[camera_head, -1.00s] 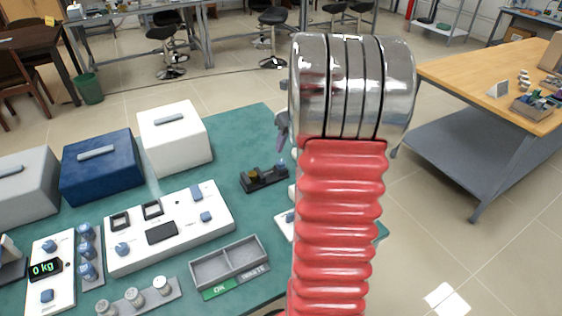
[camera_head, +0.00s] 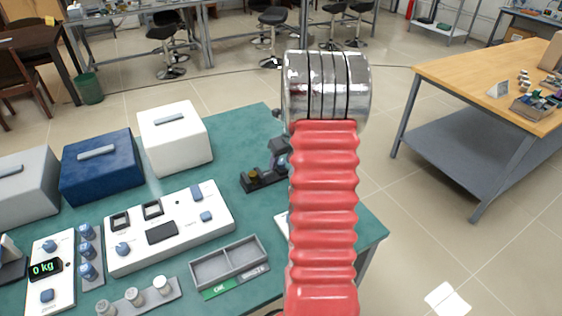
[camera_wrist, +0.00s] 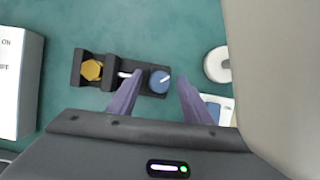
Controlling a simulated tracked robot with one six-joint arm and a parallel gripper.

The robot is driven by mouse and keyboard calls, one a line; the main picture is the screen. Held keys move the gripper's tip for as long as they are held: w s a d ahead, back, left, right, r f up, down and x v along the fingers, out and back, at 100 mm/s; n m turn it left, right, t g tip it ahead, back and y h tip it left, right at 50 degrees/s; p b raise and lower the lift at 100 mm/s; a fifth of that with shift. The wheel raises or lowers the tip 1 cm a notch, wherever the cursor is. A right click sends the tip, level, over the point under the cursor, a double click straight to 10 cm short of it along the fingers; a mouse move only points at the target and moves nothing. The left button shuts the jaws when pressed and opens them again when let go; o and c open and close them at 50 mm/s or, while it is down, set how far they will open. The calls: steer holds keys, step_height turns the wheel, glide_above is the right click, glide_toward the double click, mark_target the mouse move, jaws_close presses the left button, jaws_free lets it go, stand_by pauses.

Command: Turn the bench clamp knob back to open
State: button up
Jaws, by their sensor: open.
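The bench clamp (camera_head: 262,179) is a small black fixture on the green table, just left of my arm in the head view. In the wrist view the black clamp (camera_wrist: 110,77) holds a yellow-orange hexagonal piece (camera_wrist: 92,70) at its left end. Its blue round knob (camera_wrist: 160,81) with a white pointer line is at its right end. My gripper (camera_wrist: 155,100) is open, with its two purple-grey fingers on either side of the knob in the picture. Whether they touch the knob cannot be told. In the head view my gripper is partly hidden behind my arm.
Left of the clamp stand a white control panel (camera_head: 215,222), a white box (camera_head: 175,150) and a blue box (camera_head: 103,180). A grey two-compartment tray (camera_head: 230,262) lies in front. A white round object (camera_wrist: 217,66) sits right of the knob.

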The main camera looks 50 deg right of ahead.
steer(key=c, duration=1.1)
steer(key=shift+o, duration=0.2)
steer(key=shift+a, duration=0.1)
steer(key=shift+n+y, duration=0.3)
steer(key=shift+n, duration=0.3)
steer(key=n, duration=0.1)
steer(key=n+y, duration=0.1)
steer(key=n, duration=0.2)
steer(key=shift+d+y, duration=0.25)
steer(key=shift+y, duration=0.05)
steer(key=n+y, duration=0.1)
steer(key=n, duration=0.4)
steer(key=shift+w+d+n+g+y, duration=0.1)
steer(key=shift+d+n+g+y, duration=0.05)
steer(key=shift+n+g+y, duration=0.2)
